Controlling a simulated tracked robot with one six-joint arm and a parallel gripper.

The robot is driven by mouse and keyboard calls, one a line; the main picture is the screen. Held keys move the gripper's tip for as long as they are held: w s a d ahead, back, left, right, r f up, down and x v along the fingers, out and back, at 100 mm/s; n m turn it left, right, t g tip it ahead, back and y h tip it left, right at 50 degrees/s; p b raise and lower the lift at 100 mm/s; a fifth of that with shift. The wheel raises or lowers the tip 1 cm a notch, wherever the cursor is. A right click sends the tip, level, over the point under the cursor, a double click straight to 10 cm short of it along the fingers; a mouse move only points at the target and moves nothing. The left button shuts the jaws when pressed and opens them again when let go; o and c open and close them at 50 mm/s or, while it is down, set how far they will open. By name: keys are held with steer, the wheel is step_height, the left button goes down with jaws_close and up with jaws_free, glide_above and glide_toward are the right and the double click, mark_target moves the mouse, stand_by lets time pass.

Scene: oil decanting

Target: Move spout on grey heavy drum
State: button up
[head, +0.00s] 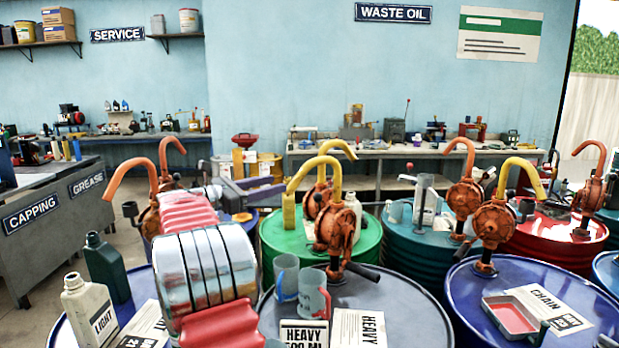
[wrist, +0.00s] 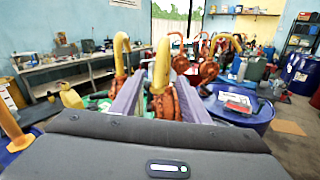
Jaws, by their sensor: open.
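The grey heavy drum (head: 405,305) stands at the front centre of the head view, with HEAVY cards on its lid. Its rusty orange pump (head: 335,228) carries a yellow curved spout (head: 318,161) that arches over to the left. My gripper (head: 270,188) is open, its purple fingers left of the pump and near the spout's hanging end. In the wrist view a yellow spout (wrist: 162,65) stands upright between the fingers of my gripper (wrist: 160,85), with the orange pump behind. I cannot tell whether a finger touches it.
Two mugs (head: 313,295) stand on the grey drum left of the pump. A green drum (head: 368,240) with another yellow-spouted pump is just behind. A blue drum (head: 465,290) with a pump and red tray (head: 510,315) is at right. Bottles (head: 90,305) stand at front left.

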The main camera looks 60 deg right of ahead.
steer(key=x, duration=1.3)
steer(key=shift+d, duration=0.35)
steer(key=shift+s, duration=0.1)
jaws_close()
stand_by(0.4)
